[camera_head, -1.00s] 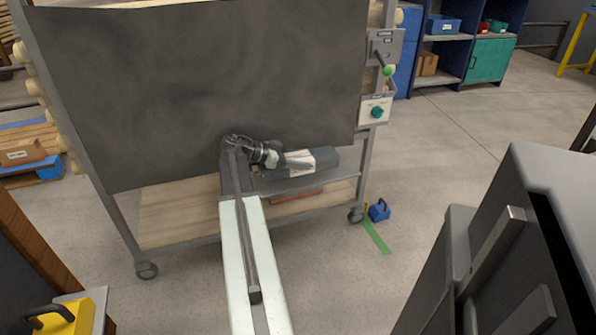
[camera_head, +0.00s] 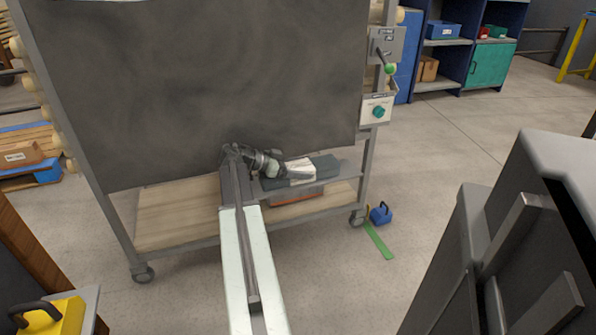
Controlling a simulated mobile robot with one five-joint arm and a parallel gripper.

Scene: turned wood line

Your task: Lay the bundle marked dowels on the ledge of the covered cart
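The covered cart's dark grey cover (camera_head: 200,85) hangs over its front. A dark grey-green bundle (camera_head: 325,166) with a white label (camera_head: 300,172) lies level at the narrow grey ledge (camera_head: 346,173), below the cover's lower right edge. The label's writing is too small to read. The bundle appears to be down on the ledge, though I cannot make out full contact. My gripper (camera_head: 282,168) is at the bundle's left end, pointing right. Its fingers are too small and dark to show whether they grip the bundle or are open.
The cart's lower wooden shelf (camera_head: 170,215) holds an orange-red item (camera_head: 297,199) below the ledge. A control box (camera_head: 376,110) and lever panel (camera_head: 385,45) are on the right post. A blue block (camera_head: 381,214) is on the floor by the right caster. Floor to the right is open.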

